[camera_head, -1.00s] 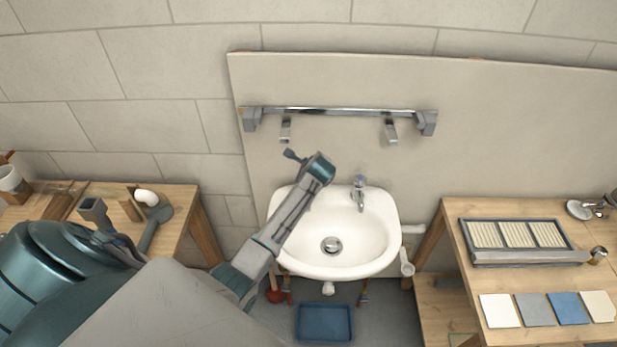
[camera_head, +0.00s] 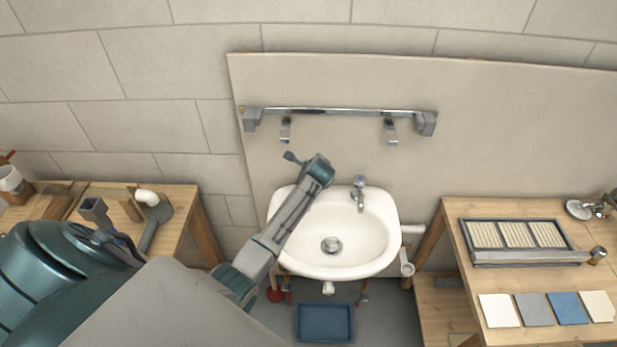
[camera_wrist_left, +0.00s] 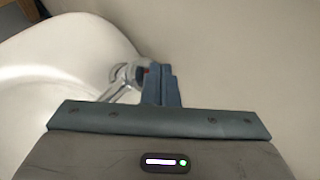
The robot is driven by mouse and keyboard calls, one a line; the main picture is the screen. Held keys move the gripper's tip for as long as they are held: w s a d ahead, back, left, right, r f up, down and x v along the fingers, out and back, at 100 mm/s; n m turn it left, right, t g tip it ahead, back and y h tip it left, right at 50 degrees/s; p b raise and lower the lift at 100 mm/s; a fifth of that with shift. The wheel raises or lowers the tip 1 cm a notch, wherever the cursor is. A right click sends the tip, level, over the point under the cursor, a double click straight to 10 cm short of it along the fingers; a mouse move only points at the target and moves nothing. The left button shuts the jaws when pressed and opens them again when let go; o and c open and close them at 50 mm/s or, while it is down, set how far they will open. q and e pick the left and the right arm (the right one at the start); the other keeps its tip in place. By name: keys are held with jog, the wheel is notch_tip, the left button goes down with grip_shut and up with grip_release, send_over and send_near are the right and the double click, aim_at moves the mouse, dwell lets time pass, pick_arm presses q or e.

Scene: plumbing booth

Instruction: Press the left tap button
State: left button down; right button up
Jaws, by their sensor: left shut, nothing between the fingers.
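The white washbasin (camera_head: 375,260) is on the panel, with a chrome tap with a blue top (camera_head: 359,193) on its right rear rim. In the left wrist view a chrome tap with a small red mark (camera_wrist_left: 125,78) stands just past my left gripper (camera_wrist_left: 161,85). This looks like the left tap; in the head view my wrist covers that part of the rim. My left gripper is shut and empty, its fingers overlapping the tap's right side in the wrist view. Whether they touch it I cannot tell. My right gripper is out of view.
A chrome rail (camera_head: 340,112) with two brackets crosses the panel above the basin. A wooden bench (camera_head: 450,225) with tile samples stands right, another bench (camera_head: 185,200) with pipe parts left. A blue tray (camera_head: 325,322) lies on the floor below.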

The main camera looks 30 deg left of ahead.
pick_arm(q)
jog(key=shift+f, duration=0.75)
dwell(0.8)
jog(key=shift+r, duration=0.15)
jog(key=shift+r+p, duration=1)
jog(key=shift+p, duration=0.1)
notch_tip(320, 180, up, 3)
jog(key=shift+f+p, duration=0.2)
jog(key=shift+p, duration=0.75)
jog(key=shift+r, duration=1.2)
